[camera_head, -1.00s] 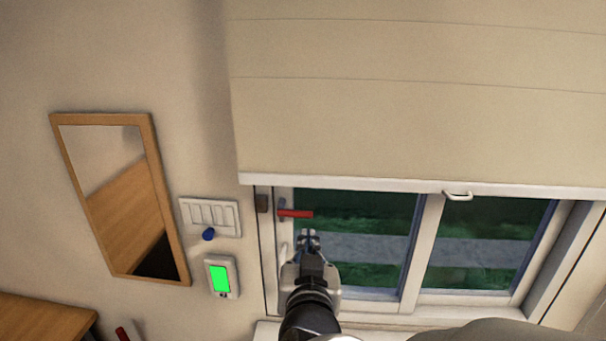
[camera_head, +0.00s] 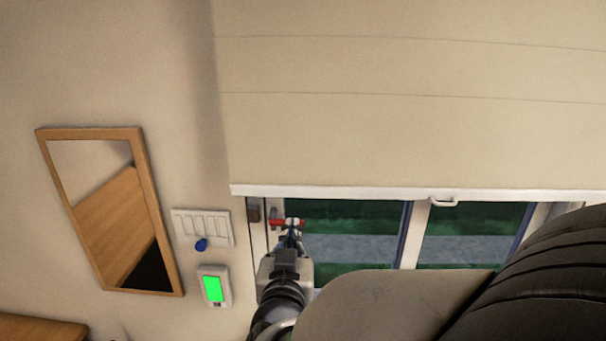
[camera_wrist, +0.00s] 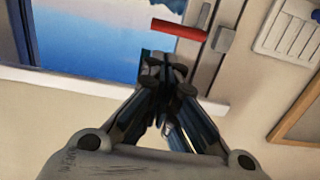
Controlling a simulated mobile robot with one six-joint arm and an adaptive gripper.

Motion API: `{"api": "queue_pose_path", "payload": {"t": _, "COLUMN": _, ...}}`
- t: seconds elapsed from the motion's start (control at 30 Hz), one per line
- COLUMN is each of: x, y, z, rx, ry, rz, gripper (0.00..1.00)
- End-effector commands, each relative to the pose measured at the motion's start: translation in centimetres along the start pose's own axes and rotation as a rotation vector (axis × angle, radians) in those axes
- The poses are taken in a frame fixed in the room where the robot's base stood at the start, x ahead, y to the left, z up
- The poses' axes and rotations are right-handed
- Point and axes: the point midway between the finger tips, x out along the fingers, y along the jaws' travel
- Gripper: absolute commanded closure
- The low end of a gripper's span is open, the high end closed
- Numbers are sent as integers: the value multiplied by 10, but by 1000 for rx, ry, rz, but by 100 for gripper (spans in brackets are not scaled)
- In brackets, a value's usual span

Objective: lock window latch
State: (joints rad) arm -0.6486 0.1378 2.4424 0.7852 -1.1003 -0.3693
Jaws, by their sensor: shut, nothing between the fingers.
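The window latch has a red handle (camera_head: 279,222) that lies roughly horizontal on the left part of the window frame (camera_head: 258,240), just below the blind. In the wrist view the red handle (camera_wrist: 178,29) shows beyond my fingertips, joined to a grey mount on the frame. My gripper (camera_head: 291,226) is shut and empty. In the head view its tips overlap the handle's right end; in the wrist view the tips (camera_wrist: 164,62) show a gap from it. I cannot tell if they touch.
A pale blind (camera_head: 410,120) hangs above the window, with a small pull handle (camera_head: 444,202). Left are a switch panel (camera_head: 203,226) with a blue knob (camera_head: 201,245), a green-screened device (camera_head: 214,288) and a wood-framed mirror (camera_head: 110,210). My arm covers the lower right.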

Motion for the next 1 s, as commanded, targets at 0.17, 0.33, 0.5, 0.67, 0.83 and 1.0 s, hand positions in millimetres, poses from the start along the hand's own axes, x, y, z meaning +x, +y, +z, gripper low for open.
{"api": "queue_pose_path", "payload": {"t": 0.17, "x": 34, "y": 1, "z": 0, "rx": -1, "ry": -1, "rz": 3, "gripper": 100}}
{"api": "queue_pose_path", "payload": {"t": 0.33, "x": 55, "y": 0, "z": 0, "rx": -1, "ry": -1, "rz": 1, "gripper": 100}}
{"api": "queue_pose_path", "payload": {"t": 0.5, "x": 63, "y": 0, "z": 0, "rx": 0, "ry": 0, "rz": 0, "gripper": 100}}
{"api": "queue_pose_path", "payload": {"t": 0.67, "x": 64, "y": 0, "z": 0, "rx": 0, "ry": -1, "rz": -1, "gripper": 100}}
{"api": "queue_pose_path", "payload": {"t": 0.83, "x": 64, "y": 0, "z": 0, "rx": 1, "ry": 0, "rz": -1, "gripper": 100}}
{"api": "queue_pose_path", "payload": {"t": 1.0, "x": 68, "y": 0, "z": 2, "rx": 21, "ry": 1, "rz": -2, "gripper": 100}}
